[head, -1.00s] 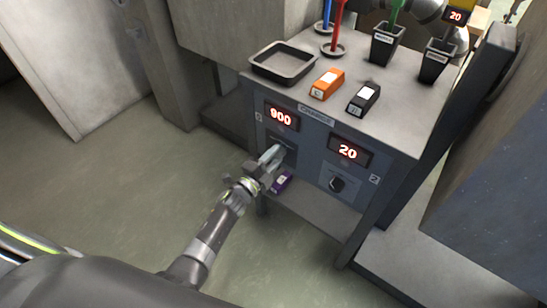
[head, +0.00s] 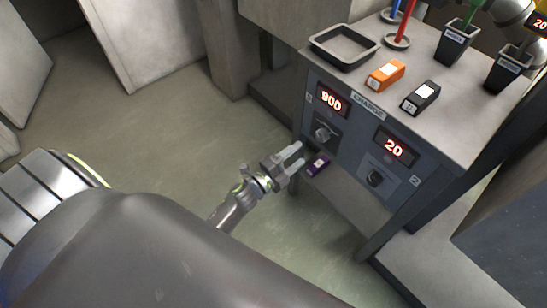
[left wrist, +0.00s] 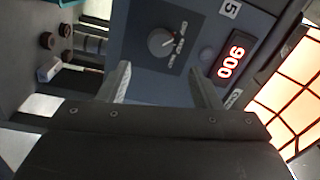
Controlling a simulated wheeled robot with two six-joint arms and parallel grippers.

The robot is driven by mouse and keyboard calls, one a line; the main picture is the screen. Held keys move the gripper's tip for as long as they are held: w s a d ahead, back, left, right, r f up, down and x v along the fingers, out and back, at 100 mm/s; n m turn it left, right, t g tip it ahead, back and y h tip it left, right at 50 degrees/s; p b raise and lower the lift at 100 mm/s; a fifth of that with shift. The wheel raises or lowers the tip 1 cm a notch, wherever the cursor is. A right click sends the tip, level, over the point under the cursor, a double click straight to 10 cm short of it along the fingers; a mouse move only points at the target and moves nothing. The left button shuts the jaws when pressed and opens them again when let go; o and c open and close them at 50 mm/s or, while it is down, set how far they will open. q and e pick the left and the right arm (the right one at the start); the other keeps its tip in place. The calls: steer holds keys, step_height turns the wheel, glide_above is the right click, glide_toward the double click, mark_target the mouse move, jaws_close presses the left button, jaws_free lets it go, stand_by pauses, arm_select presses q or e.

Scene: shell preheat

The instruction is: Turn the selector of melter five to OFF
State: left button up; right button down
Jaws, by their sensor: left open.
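The selector of melter five is a round dark knob (head: 322,133) on the front panel, under a red display reading 900 (head: 331,100). In the left wrist view the knob (left wrist: 162,42) sits beside small position lettering, with a label 5 (left wrist: 229,9) close by. The lettering and the setting are too small to read surely. My left gripper (head: 297,159) is open and empty, below and left of the knob and apart from it. In the left wrist view its fingers (left wrist: 160,88) stand spread, with the knob seen between them. My right gripper is not in view.
A second panel (head: 390,180) at right has a display reading 20 and its own knob (head: 375,178). A purple box (head: 318,164) sits low beside my left gripper. A black tray (head: 344,46), orange box (head: 386,75) and black box (head: 421,97) stand on top. Floor at left is clear.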

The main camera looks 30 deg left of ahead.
arm_select(q)
steer(key=v, duration=0.8)
steer(key=shift+s, duration=0.4)
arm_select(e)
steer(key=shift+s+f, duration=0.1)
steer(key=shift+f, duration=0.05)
arm_select(q)
steer(key=shift+a, duration=0.15)
